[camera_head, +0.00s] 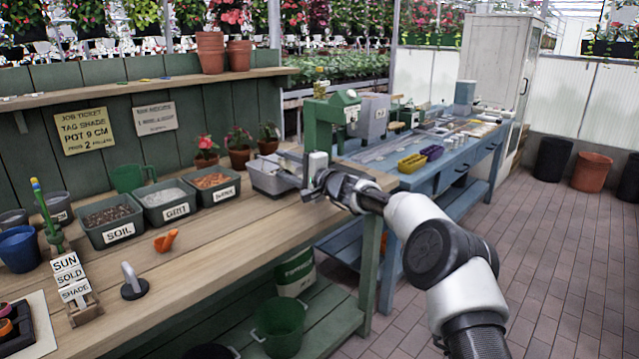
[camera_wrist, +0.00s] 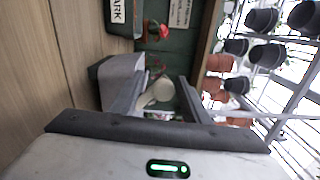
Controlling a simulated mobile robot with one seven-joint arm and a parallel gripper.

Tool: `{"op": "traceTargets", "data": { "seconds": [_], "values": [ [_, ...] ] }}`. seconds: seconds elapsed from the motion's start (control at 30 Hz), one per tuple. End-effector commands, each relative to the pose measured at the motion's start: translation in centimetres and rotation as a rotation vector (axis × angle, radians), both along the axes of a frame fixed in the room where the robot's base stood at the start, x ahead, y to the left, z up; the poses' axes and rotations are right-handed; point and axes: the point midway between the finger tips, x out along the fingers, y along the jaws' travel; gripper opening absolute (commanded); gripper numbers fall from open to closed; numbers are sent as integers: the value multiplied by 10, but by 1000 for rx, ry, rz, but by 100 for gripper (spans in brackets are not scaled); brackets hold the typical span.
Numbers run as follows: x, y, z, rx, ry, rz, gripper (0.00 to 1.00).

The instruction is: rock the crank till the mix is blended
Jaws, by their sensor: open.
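A grey metal tub (camera_head: 272,176), which looks like the mixer, stands at the right end of the wooden bench. A pale upright piece (camera_head: 317,164), possibly the crank's grip, shows at its right side. My gripper (camera_head: 312,190) is open beside that piece, low over the bench's end; I cannot tell whether they touch. In the wrist view a grey box-like part (camera_wrist: 122,84), probably the tub, and a cream rounded piece (camera_wrist: 158,93) lie just beyond my gripper. The mix inside is not visible.
Labelled bins of soil (camera_head: 110,220), grit (camera_head: 165,200) and bark (camera_head: 212,183) stand left of the tub. A blue table (camera_head: 450,165) stands behind my arm.

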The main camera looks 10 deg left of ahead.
Motion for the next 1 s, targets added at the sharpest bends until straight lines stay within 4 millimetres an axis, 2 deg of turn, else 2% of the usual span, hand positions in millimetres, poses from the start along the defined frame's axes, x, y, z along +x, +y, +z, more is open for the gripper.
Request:
{"op": "traceTargets", "data": {
  "seconds": [0.03,0.17,0.43,0.6,0.8,1.0],
  "values": [
    [-1,-12,-2,1,4,-6,42],
    [-14,-31,-1,0,2,-5,42],
    [-43,-83,1,-1,-1,-8,42],
    [-59,-108,1,-2,-2,-7,42],
    [-68,-122,1,-1,-3,-7,42],
    [-69,-124,1,0,-3,-6,42]
  ]
}}
